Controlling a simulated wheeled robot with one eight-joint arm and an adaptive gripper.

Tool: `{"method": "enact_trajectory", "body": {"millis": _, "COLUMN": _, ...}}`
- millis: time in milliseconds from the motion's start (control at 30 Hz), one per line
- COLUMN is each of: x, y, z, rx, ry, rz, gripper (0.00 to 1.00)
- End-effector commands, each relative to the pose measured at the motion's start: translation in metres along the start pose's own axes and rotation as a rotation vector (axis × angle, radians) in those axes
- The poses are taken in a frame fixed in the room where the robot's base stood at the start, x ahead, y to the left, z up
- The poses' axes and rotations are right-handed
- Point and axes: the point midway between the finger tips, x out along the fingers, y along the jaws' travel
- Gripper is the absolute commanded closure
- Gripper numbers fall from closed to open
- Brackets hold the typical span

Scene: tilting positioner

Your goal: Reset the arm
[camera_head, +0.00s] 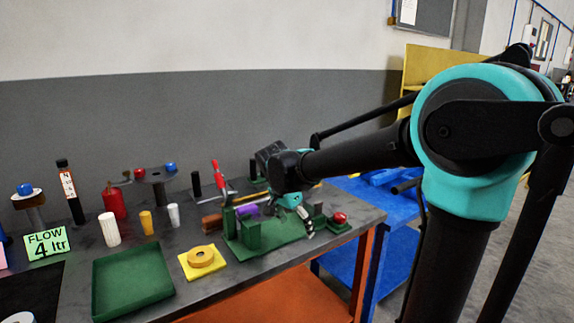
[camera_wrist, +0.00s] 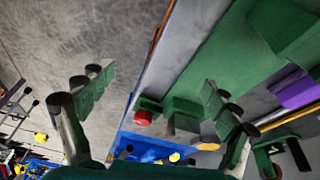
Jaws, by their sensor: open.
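My arm reaches in from the right in the head view, and my gripper (camera_head: 305,220) hangs low over the right part of the workbench, in front of the green fixture (camera_head: 262,238). In the wrist view my gripper (camera_wrist: 155,97) has its two fingers spread wide apart with nothing between them. The green fixture also shows in the wrist view (camera_wrist: 215,62), to the right, with a purple block (camera_wrist: 298,92) by it. A red knob (camera_head: 340,217) on a small green base sits right of my gripper; it also shows in the wrist view (camera_wrist: 143,118).
A blue table (camera_head: 375,205) stands right of the bench. Grey floor is open farther right.

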Motion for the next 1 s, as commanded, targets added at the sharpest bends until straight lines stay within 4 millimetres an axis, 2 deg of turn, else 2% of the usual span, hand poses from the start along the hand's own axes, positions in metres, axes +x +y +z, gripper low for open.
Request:
{"method": "enact_trajectory", "body": {"millis": 167, "x": 0.028, "y": 0.039, "z": -0.006, "rx": -0.111, "ry": -0.031, "rz": -0.036, "gripper": 0.11}}
{"method": "enact_trajectory", "body": {"millis": 267, "x": 0.048, "y": 0.067, "z": -0.007, "rx": -0.194, "ry": -0.048, "rz": -0.068, "gripper": 0.11}}
{"method": "enact_trajectory", "body": {"millis": 333, "x": 0.065, "y": 0.093, "z": -0.006, "rx": -0.267, "ry": -0.056, "rz": -0.1, "gripper": 0.11}}
{"method": "enact_trajectory", "body": {"millis": 500, "x": 0.108, "y": 0.161, "z": 0.01, "rx": -0.477, "ry": -0.041, "rz": -0.198, "gripper": 0.11}}
{"method": "enact_trajectory", "body": {"millis": 600, "x": 0.127, "y": 0.191, "z": 0.024, "rx": -0.583, "ry": -0.013, "rz": -0.245, "gripper": 0.11}}
{"method": "enact_trajectory", "body": {"millis": 700, "x": 0.139, "y": 0.212, "z": 0.036, "rx": -0.662, "ry": 0.018, "rz": -0.276, "gripper": 0.11}}
{"method": "enact_trajectory", "body": {"millis": 800, "x": 0.146, "y": 0.224, "z": 0.044, "rx": -0.712, "ry": 0.041, "rz": -0.294, "gripper": 0.11}}
{"method": "enact_trajectory", "body": {"millis": 1000, "x": 0.149, "y": 0.228, "z": 0.047, "rx": -0.741, "ry": 0.053, "rz": -0.303, "gripper": 0.11}}
